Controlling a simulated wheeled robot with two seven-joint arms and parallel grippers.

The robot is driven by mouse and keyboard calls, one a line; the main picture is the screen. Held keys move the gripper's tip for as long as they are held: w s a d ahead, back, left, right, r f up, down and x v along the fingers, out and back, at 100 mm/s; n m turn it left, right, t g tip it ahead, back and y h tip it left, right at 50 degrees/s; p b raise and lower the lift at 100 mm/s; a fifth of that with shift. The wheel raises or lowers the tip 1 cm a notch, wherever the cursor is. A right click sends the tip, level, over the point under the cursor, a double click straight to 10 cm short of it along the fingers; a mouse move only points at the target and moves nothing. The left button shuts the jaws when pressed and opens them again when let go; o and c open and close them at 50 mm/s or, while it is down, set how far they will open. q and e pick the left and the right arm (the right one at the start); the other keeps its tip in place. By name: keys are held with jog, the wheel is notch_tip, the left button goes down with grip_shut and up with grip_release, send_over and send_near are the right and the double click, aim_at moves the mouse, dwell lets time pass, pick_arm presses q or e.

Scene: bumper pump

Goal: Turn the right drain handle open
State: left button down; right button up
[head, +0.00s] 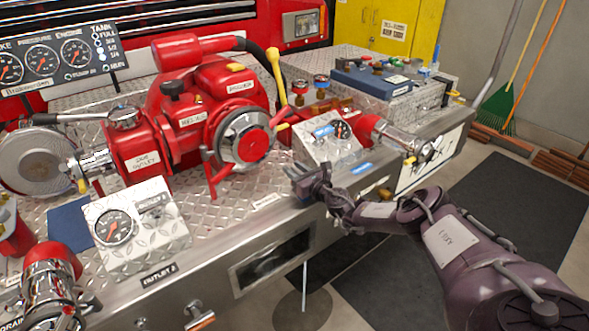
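My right gripper (310,180) reaches in from the right over the front edge of the steel deck. Its dark fingers look spread and empty, pointing up and left. The right-hand outlet (398,140), a red and chrome fitting, lies beyond it to the right, with a yellow-tipped lever (410,160) below. I cannot tell for certain which part is the right drain handle; small brass-coloured hardware (383,192) on the front panel is partly hidden by my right arm. My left gripper is not in view.
A red pump (205,105) with a chrome cap stands at the centre. A chrome outlet (52,285) is at lower left, near a T-shaped handle (196,312). The floor mat (510,200) at right is clear.

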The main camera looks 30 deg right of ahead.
jog(key=s, duration=0.2)
jog(key=s+p, duration=0.1)
jog(key=s, duration=0.1)
jog(key=s+p, duration=0.1)
jog(key=s, duration=0.1)
jog(key=shift+s+d, duration=0.15)
jog(key=shift+d, duration=0.25)
jog(key=shift+s, duration=0.5)
jog(key=shift+s+f, duration=0.1)
